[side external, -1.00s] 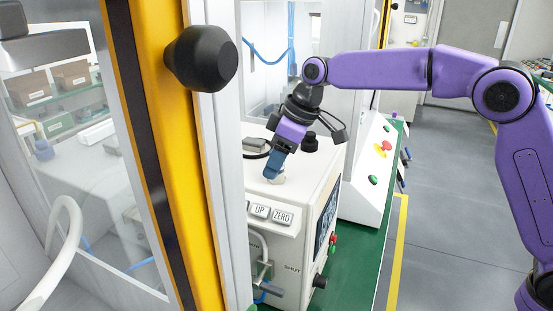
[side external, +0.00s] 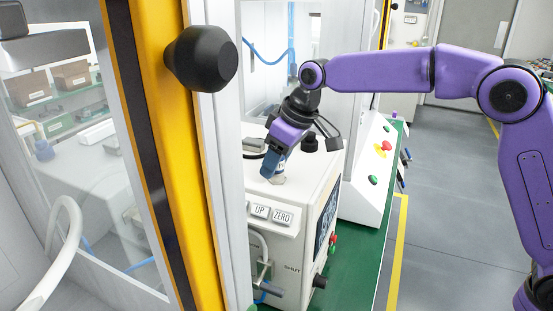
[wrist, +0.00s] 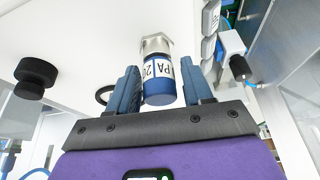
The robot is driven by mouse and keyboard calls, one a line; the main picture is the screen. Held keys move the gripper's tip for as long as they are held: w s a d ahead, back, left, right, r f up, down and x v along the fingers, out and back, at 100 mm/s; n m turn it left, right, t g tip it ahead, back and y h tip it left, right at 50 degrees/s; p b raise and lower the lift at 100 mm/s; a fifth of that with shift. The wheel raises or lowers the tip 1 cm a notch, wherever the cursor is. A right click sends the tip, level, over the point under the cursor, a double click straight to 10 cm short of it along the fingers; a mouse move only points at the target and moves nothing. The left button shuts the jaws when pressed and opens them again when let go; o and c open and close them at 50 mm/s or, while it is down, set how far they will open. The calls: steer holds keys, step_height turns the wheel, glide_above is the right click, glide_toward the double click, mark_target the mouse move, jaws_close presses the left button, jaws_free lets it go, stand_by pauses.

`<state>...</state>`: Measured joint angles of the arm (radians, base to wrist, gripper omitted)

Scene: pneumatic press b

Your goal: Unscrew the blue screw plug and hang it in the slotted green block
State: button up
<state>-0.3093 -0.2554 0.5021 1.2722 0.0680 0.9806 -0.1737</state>
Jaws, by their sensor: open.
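The blue screw plug (wrist: 160,92) has a white printed label band and stands in a metal hex fitting (wrist: 156,43) on the white surface in the wrist view. My gripper (wrist: 159,68) is open, with one blue finger on each side of the plug. Narrow gaps show between the fingers and the plug. In the side external view my gripper (side external: 273,164) is low over the top of the white press box, and the plug (side external: 281,166) is partly hidden by the fingers. I cannot make out the slotted green block in either view.
A black knob (wrist: 36,75) stands on the same top, left of the plug in the wrist view. The white box (side external: 310,205) has UP and ZERO buttons at its front edge. A yellow-framed glass door (side external: 165,150) stands at the left. A control box (side external: 375,170) stands behind.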

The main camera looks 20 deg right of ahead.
steer(key=shift+m, duration=0.4)
steer(key=shift+m+t+h, duration=0.3)
steer(key=shift+m, duration=0.4)
steer(key=c, duration=0.6)
steer(key=shift+n, duration=0.9)
steer(key=shift+n+g+y, duration=0.5)
steer(key=shift+n, duration=0.3)
steer(key=shift+n+g, duration=0.3)
steer(key=shift+n, duration=0.6)
